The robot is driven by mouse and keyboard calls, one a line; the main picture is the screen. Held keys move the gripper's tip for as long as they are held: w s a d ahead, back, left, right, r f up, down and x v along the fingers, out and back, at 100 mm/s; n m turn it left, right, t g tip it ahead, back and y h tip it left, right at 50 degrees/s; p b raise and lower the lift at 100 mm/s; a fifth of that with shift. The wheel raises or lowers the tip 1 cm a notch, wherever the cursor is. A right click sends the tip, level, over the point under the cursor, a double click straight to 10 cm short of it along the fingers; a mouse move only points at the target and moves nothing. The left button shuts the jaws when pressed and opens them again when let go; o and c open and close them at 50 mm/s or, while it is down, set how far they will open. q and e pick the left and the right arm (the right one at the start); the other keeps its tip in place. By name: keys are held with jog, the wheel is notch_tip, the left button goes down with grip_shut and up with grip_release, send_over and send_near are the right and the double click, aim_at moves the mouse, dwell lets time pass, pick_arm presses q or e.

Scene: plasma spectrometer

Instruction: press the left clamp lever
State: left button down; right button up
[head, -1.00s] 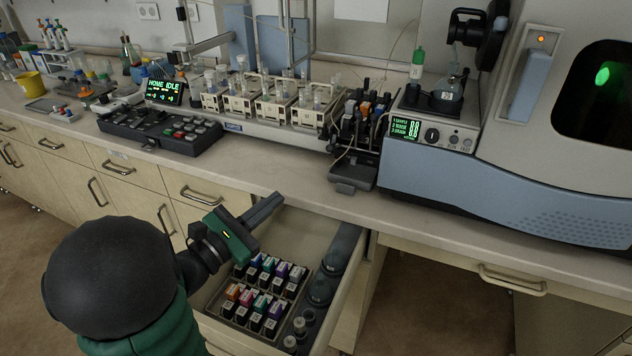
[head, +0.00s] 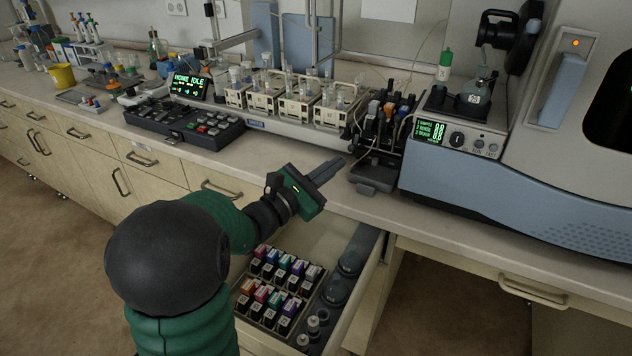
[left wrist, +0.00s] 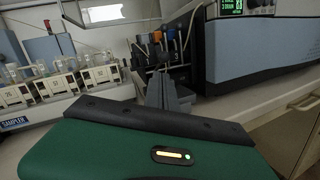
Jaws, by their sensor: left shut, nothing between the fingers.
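The dark pump block with clamp levers (head: 385,125) stands on the bench, left of the spectrometer. Its upright levers have coloured parts, and thin tubes run past them; I cannot clearly single out the left lever. In the left wrist view the pump's levers (left wrist: 172,45) show just beyond the fingers. My left gripper (head: 338,164) is shut and empty, held near the bench's front edge, in front and left of the pump, apart from it. Its fingers (left wrist: 162,92) point towards the pump and hide its lower part in the left wrist view. My right gripper is not in view.
An open drawer (head: 372,268) with several labelled bottles lies below my left arm. The sampler (head: 285,118) with its racks stands left of the pump, and a keypad panel (head: 185,125) further left. The large spectrometer (head: 500,180) fills the right. The bench front is clear.

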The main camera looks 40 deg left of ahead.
pick_arm(q)
jog(key=shift+w+d+r, duration=0.3)
jog(key=shift+w+r, duration=0.15)
jog(key=shift+r, duration=0.2)
jog(key=w+a+r+n+g+p, duration=0.1)
jog(key=r+g+p, duration=0.3)
jog(key=p, duration=1.3)
jog(key=w+r+n+g+p, duration=0.1)
jog(key=w+r+g+p, duration=0.3)
jog(key=p, duration=1.4)
jog(key=shift+w+a+r+n+g+h, duration=0.15)
jog(key=shift+a+r+n+g+h, duration=0.2)
jog(key=shift+r+g, duration=0.5)
jog(key=shift+a, duration=0.2)
